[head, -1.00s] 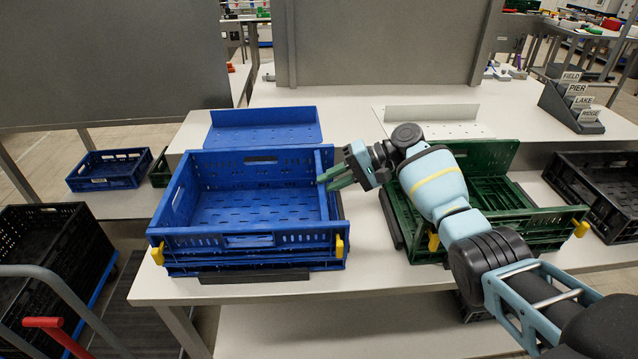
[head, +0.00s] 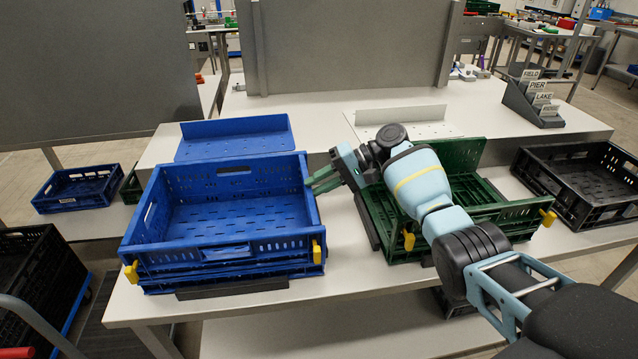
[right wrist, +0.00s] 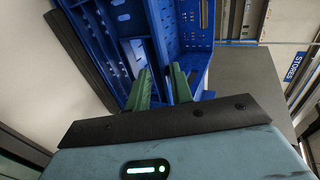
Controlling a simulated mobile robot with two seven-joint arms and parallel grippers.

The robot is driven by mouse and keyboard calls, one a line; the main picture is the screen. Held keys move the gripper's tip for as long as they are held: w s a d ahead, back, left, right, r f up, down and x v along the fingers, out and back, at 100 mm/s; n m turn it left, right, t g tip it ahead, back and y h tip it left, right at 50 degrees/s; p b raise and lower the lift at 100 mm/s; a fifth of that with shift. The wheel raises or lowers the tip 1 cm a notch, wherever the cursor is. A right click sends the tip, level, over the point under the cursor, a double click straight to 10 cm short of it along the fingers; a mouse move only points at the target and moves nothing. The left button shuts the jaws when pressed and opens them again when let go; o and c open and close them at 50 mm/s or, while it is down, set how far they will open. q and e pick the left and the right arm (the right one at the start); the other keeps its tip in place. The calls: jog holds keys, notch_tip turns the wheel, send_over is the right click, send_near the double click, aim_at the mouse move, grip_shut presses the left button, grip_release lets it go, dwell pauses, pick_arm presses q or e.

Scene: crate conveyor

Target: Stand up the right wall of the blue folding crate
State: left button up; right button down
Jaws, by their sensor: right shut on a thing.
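The blue folding crate (head: 222,256) stands on the white table at centre-left. Its front, left and back walls stand up. Its right wall (head: 311,203) appears about upright, its top edge running from the back corner to the front corner. My right gripper (head: 320,181) reaches in from the right, its green fingers shut on the right wall near its back half. In the right wrist view the two fingers (right wrist: 159,80) sit against blue crate parts; the exact contact is hard to see. My left gripper is not in view.
A green crate (head: 388,244) stands right of the blue one, under my right arm. A black crate (head: 569,205) is at the far right. A blue panel (head: 235,138) and a white one lie behind. Bare table shows between the blue and green crates.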

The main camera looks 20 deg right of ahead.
jog(key=shift+s+d+f, duration=0.1)
jog(key=shift+s+f, duration=0.1)
jog(key=shift+f, duration=0.4)
jog(key=shift+s+f, duration=0.15)
jog(key=shift+f, duration=0.4)
jog(key=c, duration=1.3)
grip_release()
jog(key=shift+w+f, duration=0.1)
jog(key=v, duration=0.5)
jog(key=r+v, duration=0.1)
jog(key=v, duration=0.2)
jog(key=shift+w+r, duration=0.1)
jog(key=shift+w, duration=0.15)
